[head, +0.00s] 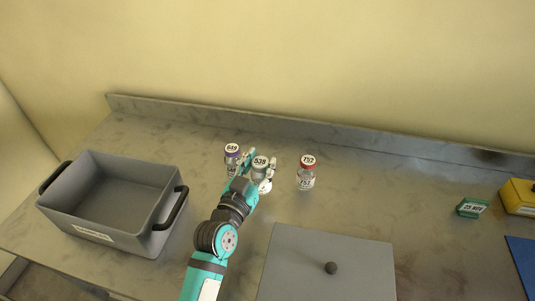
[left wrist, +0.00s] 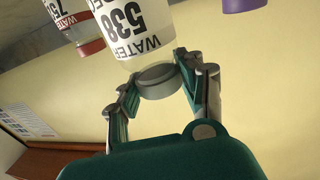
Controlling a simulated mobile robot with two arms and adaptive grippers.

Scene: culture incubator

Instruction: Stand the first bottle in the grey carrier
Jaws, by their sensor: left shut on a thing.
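The grey carrier (head: 128,241), an open bin with dark handles at both ends, stands at the left of the bench and looks empty. My left gripper (head: 258,171) is shut on a bottle with a grey cap marked 538 (head: 260,162). In the left wrist view the fingers close around the grey cap of this water bottle (left wrist: 125,28). I cannot tell whether its base touches the bench. A purple-capped bottle marked 649 (head: 232,150) stands just left of it, partly hidden. A red-capped bottle marked 752 (head: 306,180) stands to its right. My right gripper is out of view.
A flat grey panel with a dark knob (head: 300,265) lies at the front middle. A small green box (head: 472,208), a yellow box (head: 518,197) and a blue mat (head: 522,262) are at the right. A low ledge (head: 390,150) runs along the back.

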